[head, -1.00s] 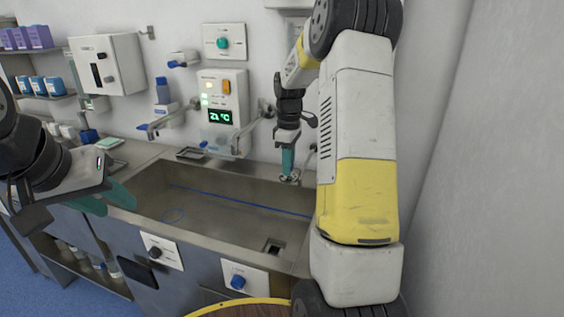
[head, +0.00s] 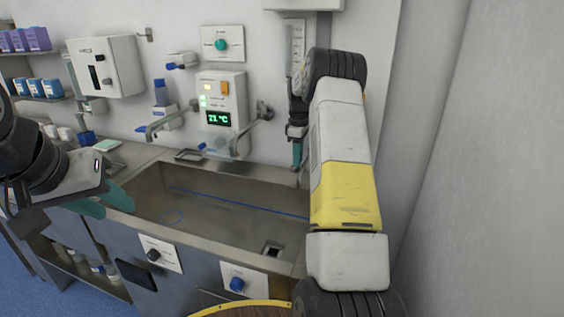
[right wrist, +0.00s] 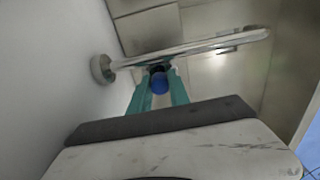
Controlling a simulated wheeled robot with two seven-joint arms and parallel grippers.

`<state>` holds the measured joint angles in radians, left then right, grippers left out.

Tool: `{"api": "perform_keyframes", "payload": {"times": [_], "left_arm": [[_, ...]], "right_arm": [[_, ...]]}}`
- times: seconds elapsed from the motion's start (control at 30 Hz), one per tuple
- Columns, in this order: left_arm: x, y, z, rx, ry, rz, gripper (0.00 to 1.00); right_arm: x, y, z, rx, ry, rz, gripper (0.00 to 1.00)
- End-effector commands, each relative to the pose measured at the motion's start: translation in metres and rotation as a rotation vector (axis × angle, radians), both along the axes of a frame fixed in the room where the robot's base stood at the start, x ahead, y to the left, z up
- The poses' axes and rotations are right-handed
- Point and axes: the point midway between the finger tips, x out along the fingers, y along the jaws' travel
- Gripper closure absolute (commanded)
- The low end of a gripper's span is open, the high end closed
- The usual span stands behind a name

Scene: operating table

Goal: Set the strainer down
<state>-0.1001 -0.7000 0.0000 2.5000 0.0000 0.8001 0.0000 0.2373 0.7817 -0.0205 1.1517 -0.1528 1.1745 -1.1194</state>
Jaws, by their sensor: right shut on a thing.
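My right gripper (head: 297,167) hangs at the back right corner of the sink, its fingers pointing down. In the right wrist view its teal fingers (right wrist: 158,88) are shut around a round blue knob (right wrist: 160,83), which I take for the strainer's grip. The strainer's metal body is not clear in either view, so I cannot tell whether it touches a surface. My left gripper (head: 112,204) is open and empty at the sink's left end.
A second lever (head: 170,118) is further left. The wall (head: 445,160) is close on the right.

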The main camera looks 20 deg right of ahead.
Motion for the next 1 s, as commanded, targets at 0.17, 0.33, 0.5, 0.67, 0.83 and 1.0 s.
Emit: {"api": "perform_keyframes", "payload": {"times": [0.17, 0.33, 0.5, 0.67, 0.83, 1.0], "left_arm": [[0.000, 0.000, 0.000, 0.000, 0.000, 0.000, 0.64], [0.000, 0.000, 0.000, 0.000, 0.000, 0.000, 0.64], [0.000, 0.000, 0.000, 0.000, 0.000, 0.000, 0.64], [0.000, 0.000, 0.000, 0.000, 0.000, 0.000, 0.64], [0.000, 0.000, 0.000, 0.000, 0.000, 0.000, 0.64], [0.000, 0.000, 0.000, 0.000, 0.000, 0.000, 0.64]], "right_arm": [[-0.001, 0.000, -0.031, 0.001, 0.003, 0.000, 1.00], [0.003, -0.002, -0.036, 0.000, -0.001, -0.001, 1.00], [0.003, -0.002, -0.036, 0.001, -0.001, -0.001, 1.00], [0.003, -0.002, -0.040, 0.000, 0.000, -0.001, 0.74], [0.003, -0.002, -0.040, 0.000, 0.000, -0.001, 0.56], [0.003, -0.002, -0.040, 0.000, 0.000, -0.001, 0.56]]}}
